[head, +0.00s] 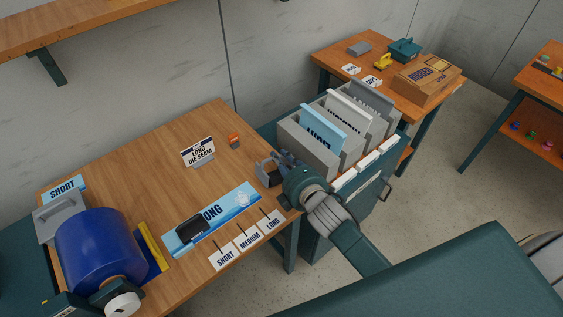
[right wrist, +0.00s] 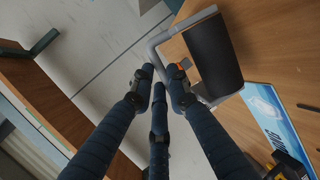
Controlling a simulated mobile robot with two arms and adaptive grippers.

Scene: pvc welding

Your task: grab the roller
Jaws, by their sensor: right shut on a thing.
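The roller (right wrist: 214,56) is a black cylinder on a bent grey frame, seen close in the right wrist view. In the head view it shows as a small grey and dark shape (head: 266,172) near the right edge of the wooden table. My right gripper (head: 279,162) is at the roller and shut on it. In the right wrist view its dark fingers (right wrist: 160,82) come together beside the frame. The fingers partly hide where they grip. My left gripper is not in view.
The wooden table (head: 140,160) holds a LONG banner (head: 236,206) with a black item (head: 192,228), small labels, a sign (head: 198,150), an orange block (head: 233,140) and a blue drum (head: 100,248). A cabinet with file bins (head: 312,150) stands close right of my gripper.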

